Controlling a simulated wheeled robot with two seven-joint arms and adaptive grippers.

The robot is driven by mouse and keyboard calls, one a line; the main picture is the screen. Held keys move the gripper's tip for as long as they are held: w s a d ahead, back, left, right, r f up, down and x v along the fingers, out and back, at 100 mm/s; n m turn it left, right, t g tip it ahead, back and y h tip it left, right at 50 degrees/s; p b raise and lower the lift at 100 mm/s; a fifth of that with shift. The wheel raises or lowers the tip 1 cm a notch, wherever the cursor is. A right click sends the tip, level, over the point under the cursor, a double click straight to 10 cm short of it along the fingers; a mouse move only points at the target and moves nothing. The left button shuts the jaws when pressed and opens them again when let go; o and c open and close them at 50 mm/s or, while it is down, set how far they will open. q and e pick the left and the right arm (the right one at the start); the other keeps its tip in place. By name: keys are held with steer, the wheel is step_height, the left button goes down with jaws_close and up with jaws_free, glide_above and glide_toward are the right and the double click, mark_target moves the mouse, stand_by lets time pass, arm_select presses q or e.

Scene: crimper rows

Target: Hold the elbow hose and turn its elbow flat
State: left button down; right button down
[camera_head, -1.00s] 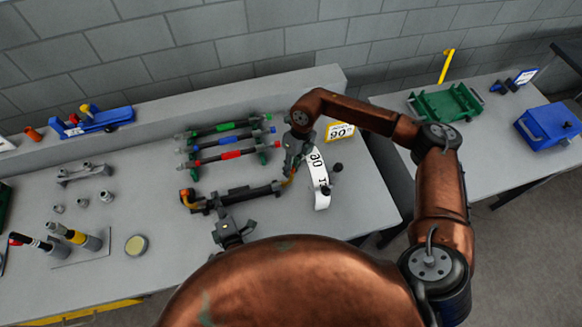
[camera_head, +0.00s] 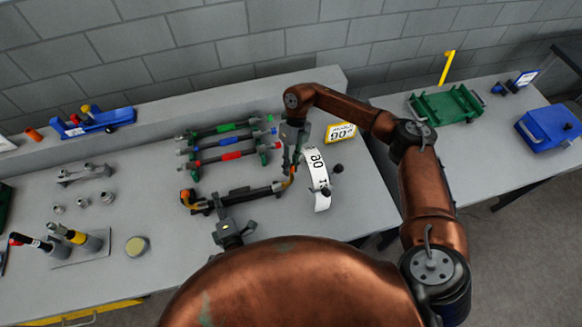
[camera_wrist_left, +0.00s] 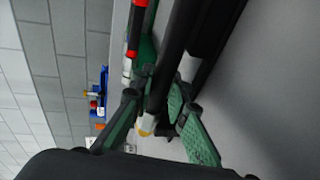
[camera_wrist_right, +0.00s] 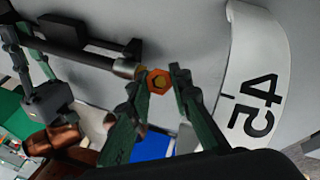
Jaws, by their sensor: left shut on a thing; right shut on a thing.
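The elbow hose (camera_head: 245,196) is a dark tube with orange-yellow ends, lying across the bench in the head view. My left gripper (camera_head: 223,207) is shut on its dark body, left of the middle; the left wrist view shows the tube (camera_wrist_left: 176,58) between the green fingers. My right gripper (camera_head: 292,167) reaches down from above and is shut on the orange elbow (camera_head: 289,181) at the right end. In the right wrist view the elbow's orange hexagonal opening (camera_wrist_right: 158,82) shows between the fingertips. The elbow's exact angle is hard to tell.
A white curved angle scale (camera_head: 319,180) stands just right of the elbow, close to my right gripper. A rack holding green, blue and red hoses (camera_head: 228,154) is behind. A yellow-framed 90-degree sign (camera_head: 341,133) stands at back right. The bench front right is clear.

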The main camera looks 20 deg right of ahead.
steer(key=shift+w+f+g, duration=0.3)
steer(key=shift+f+g, duration=0.1)
steer(key=shift+g, duration=0.35)
steer(key=shift+w+f+g, duration=0.3)
steer(key=shift+f+g, duration=0.05)
steer(key=shift+g, duration=0.4)
steer(key=c, duration=2)
jaws_free()
steer(key=shift+r, duration=0.1)
steer(key=v, duration=0.7)
steer(key=shift+w+r, duration=0.15)
steer(key=shift+w, duration=0.05)
steer(key=shift+o, duration=0.5)
